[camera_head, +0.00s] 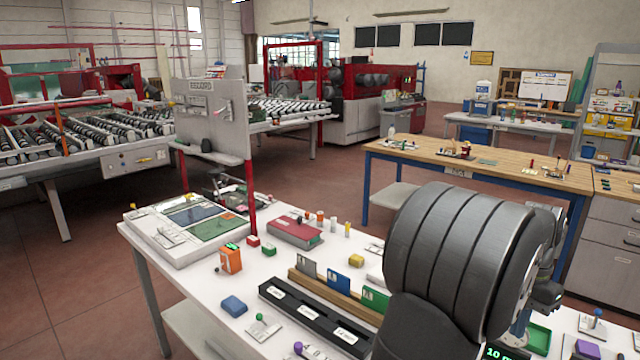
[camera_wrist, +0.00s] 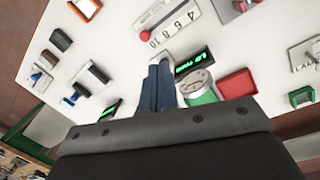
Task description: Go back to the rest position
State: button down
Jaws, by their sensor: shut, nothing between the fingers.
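My gripper (camera_wrist: 158,85) shows in the wrist view with its two dark blue-grey fingers together and nothing between them. It points over the white table top (camera_wrist: 130,25), and the fingertips appear apart from the objects around them. A round dial gauge (camera_wrist: 196,85) and a black display with green digits (camera_wrist: 195,62) lie just right of the fingers. In the head view my arm's large grey links fill the lower right and hide the gripper.
In the head view an orange timer (camera_head: 231,260), a blue block (camera_head: 234,306), a black slotted rack (camera_head: 310,312) and a wooden card holder (camera_head: 330,296) stand left of my arm. A red tray (camera_wrist: 238,84) and a number scale (camera_wrist: 172,24) show in the wrist view.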

jog(key=s+r+m+t, duration=0.1)
jog(key=s+r+m, duration=0.2)
jog(key=r+m, duration=0.4)
jog(key=a+m, duration=0.1)
jog(key=m, duration=0.4)
jog(key=shift+r+m+t, duration=0.2)
jog(key=shift+m+t, duration=0.1)
jog(key=shift+m, duration=0.1)
